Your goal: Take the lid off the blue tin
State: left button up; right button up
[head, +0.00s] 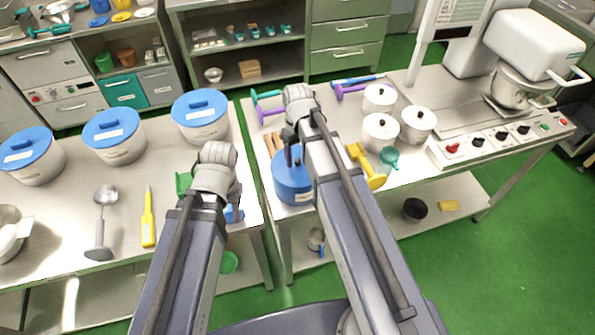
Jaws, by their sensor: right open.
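The blue tin (288,186) stands at the left front edge of the right-hand table, partly covered by my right arm. My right gripper (293,156) is open and points down above the top of the tin. I cannot tell whether its fingers touch the lid, whose outline is not clear from the blue body. My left gripper (236,207) hangs by the front right corner of the left-hand table, left of the tin. Its fingers are mostly hidden, and a small blue thing (232,214) shows beside them.
Three white pots with blue lids (120,148), a ladle (104,215) and a yellow tool (148,220) are on the left table. Lidded metal pots (380,133), a yellow tool (368,168) and a green funnel (389,156) lie right of the tin. A narrow gap separates the tables.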

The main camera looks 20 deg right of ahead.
jog(key=shift+f, duration=0.5)
jog(key=shift+r, duration=0.1)
jog(key=shift+c, duration=0.2)
grip_shut()
